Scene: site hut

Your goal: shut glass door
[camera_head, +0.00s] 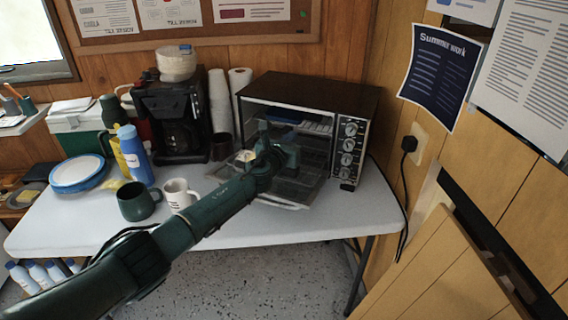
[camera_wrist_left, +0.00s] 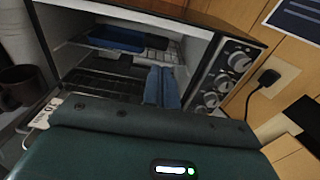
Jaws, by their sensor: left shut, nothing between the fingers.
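The toaster oven (camera_head: 310,95) stands at the back right of the table, with its dark interior showing. Its glass door (camera_head: 300,189) is open, folded down and out toward me over the table. My left arm reaches in from the left, and my left gripper (camera_head: 288,150) is at the oven's opening, above the lowered door, partly covering it. In the left wrist view, the gripper's fingers (camera_wrist_left: 162,88) are together and empty, pointing into the oven (camera_wrist_left: 208,80). A blue tray (camera_wrist_left: 117,39) lies on the rack inside. I cannot tell whether the gripper touches the door. My right gripper is not in view.
A coffee maker (camera_head: 172,118), paper cup stacks and a dark mug (camera_head: 222,147) stand left of the oven. A green mug (camera_head: 138,201) and a white mug (camera_head: 180,194) stand near my arm. The wood wall is close on the right. The table's front right is clear.

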